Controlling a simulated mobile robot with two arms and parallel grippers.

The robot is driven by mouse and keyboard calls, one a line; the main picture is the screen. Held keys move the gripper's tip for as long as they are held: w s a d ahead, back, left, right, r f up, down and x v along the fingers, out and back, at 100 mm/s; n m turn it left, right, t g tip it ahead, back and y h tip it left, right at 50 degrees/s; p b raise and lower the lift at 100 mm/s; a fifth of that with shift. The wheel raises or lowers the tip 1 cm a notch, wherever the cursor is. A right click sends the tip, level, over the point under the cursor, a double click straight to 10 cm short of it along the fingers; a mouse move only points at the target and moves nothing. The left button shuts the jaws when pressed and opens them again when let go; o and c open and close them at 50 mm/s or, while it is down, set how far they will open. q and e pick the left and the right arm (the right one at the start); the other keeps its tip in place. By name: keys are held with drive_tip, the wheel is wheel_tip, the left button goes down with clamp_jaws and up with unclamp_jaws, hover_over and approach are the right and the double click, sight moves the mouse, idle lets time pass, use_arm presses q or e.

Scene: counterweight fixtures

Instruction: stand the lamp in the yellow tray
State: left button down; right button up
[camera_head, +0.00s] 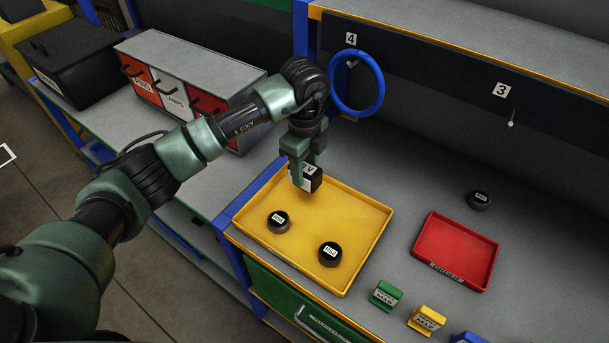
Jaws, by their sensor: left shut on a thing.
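The yellow tray (370,222) lies on the grey bench in the middle of the view. My left gripper (302,170) points down over the tray's back left part. It is shut on a small dark block (314,180) with a white label, partly hidden by the fingers. I cannot tell whether this block is the lamp, or whether it touches the tray floor. Nothing else in view is plainly a lamp. Two black round pucks with white labels, one at the left (278,222) and one at the front (330,254), sit in the tray. My right gripper is not in view.
A blue ring (380,90) hangs at peg 4 behind my wrist. A red tray (455,250) and another black puck (479,200) are to the right. Green (386,295) and yellow (427,320) labelled blocks stand at the front edge. A drawer unit (185,65) stands back left.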

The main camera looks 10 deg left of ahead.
sight(305, 180)
use_arm(q)
wheel_tip(305, 180, down, 4)
drive_tip(key=shift+r+p, duration=0.2)
drive_tip(key=shift+p, duration=0.3)
drive_tip(key=shift+f, duration=0.1)
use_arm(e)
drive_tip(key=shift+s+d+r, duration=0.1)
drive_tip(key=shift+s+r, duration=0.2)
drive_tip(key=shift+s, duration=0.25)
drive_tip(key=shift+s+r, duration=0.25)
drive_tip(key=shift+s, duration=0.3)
use_arm(q)
drive_tip(key=shift+f, duration=0.1)
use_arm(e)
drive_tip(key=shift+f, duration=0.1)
use_arm(q)
drive_tip(key=c, duration=0.8)
unclamp_jaws()
drive_tip(key=shift+c, duration=0.2)
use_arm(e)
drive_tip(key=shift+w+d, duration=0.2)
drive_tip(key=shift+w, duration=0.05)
